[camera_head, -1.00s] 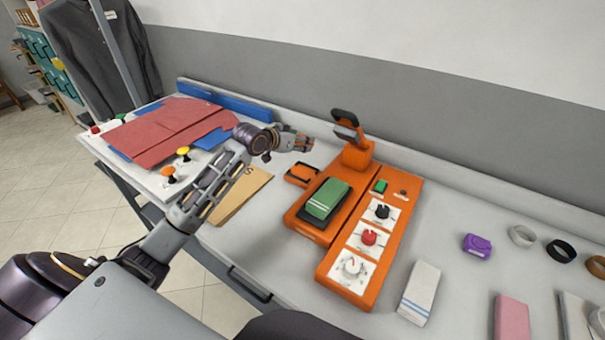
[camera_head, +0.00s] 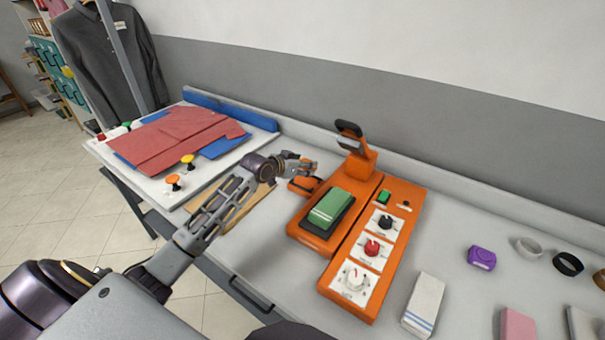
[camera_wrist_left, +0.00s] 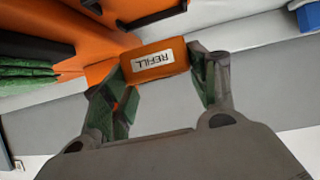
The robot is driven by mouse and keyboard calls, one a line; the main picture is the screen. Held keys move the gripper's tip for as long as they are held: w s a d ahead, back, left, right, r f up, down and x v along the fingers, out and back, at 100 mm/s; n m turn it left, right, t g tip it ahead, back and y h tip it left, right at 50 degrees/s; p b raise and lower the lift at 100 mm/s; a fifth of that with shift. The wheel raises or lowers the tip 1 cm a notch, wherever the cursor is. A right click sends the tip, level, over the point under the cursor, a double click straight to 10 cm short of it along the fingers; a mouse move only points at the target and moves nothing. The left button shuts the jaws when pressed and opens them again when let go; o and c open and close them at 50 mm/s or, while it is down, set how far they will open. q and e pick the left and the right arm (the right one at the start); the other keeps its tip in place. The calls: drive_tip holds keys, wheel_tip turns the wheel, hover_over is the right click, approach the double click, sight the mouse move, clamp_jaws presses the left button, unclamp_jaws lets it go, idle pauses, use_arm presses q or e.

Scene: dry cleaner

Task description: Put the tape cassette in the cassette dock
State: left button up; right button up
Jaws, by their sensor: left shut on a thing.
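In the wrist view an orange part with a dark slot (camera_wrist_left: 150,15) lies just beyond the cassette. The cassette looks outside the slot; any contact is unclear. My right gripper is out of view.
The orange machine has a green pad (camera_head: 331,208), an upright arm (camera_head: 354,148) close to my gripper, and a knob panel (camera_head: 372,248). A folded red garment (camera_head: 180,138) lies on the left board. A purple item (camera_head: 481,257) and several rings lie to the right.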

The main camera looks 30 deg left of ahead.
use_arm(q)
drive_tip(key=shift+f, duration=1.85)
drive_tip(key=shift+f, duration=0.6)
drive_tip(key=o, duration=1)
drive_tip(key=shift+o, duration=0.2)
drive_tip(key=shift+r, duration=0.15)
